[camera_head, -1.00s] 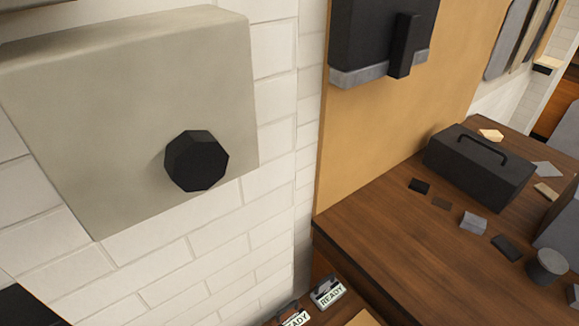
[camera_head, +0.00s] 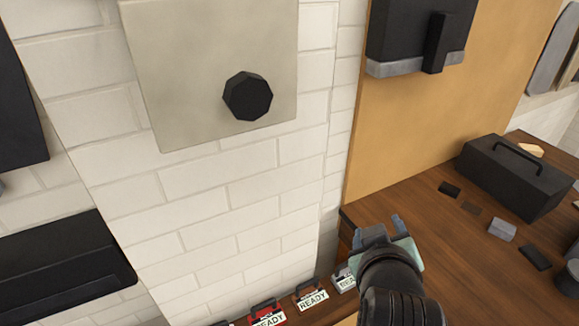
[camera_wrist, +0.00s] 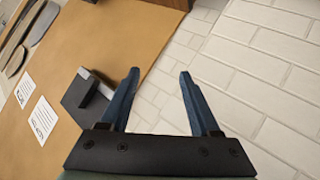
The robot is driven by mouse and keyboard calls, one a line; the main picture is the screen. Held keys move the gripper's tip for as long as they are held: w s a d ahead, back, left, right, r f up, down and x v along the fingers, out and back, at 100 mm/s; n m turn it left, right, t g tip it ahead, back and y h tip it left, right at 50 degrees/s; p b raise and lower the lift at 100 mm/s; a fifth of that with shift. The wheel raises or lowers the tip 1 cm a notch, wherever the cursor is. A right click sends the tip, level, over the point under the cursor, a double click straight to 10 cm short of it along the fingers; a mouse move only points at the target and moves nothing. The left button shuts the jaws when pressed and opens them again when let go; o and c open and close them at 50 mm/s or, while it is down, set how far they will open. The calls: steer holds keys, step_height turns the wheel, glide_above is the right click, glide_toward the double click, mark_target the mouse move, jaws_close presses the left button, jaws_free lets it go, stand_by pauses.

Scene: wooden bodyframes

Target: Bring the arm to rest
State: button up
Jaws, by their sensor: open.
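My gripper (camera_head: 383,229) shows at the lower middle right of the head view, in front of the left end of the wooden bench. In the wrist view its two blue fingers (camera_wrist: 160,95) stand wide apart with nothing between them. Beyond them are the white brick wall (camera_wrist: 262,75) and the tan board (camera_wrist: 120,45). My arm comes up from the bottom edge of the head view and hides part of the bench.
A beige panel with a black knob (camera_head: 247,96) is on the wall. A black toolbox (camera_head: 512,178) and small blocks lie on the bench (camera_head: 455,262). Boxes marked READY (camera_head: 312,299) stand low against the wall. A dark wall unit (camera_head: 415,35) hangs above.

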steer(key=w+a+r+t+b, duration=0.1)
steer(key=w+a+r+t, duration=0.15)
steer(key=r, duration=0.35)
steer(key=w+a+r+t, duration=0.1)
steer(key=a+r+t, duration=0.2)
steer(key=r, duration=0.3)
steer(key=s+a+r+t+y+b, duration=0.1)
steer(key=s+a+r+t, duration=0.2)
steer(key=r, duration=0.5)
steer(key=s+a+r+m+t+y, duration=0.1)
steer(key=s+a+r+t, duration=0.3)
steer(key=r, duration=0.4)
steer(key=s+a+r+m+t+y+b, duration=0.1)
steer(key=s+a+r+t+y, duration=0.1)
steer(key=r, duration=0.6)
steer(key=s+a+t, duration=0.1)
steer(key=s+a, duration=0.1)
steer(key=s, duration=0.1)
steer(key=shift+a+b, duration=0.3)
steer(key=shift+a, duration=0.05)
steer(key=shift+r+t, duration=0.1)
steer(key=shift+t, duration=0.15)
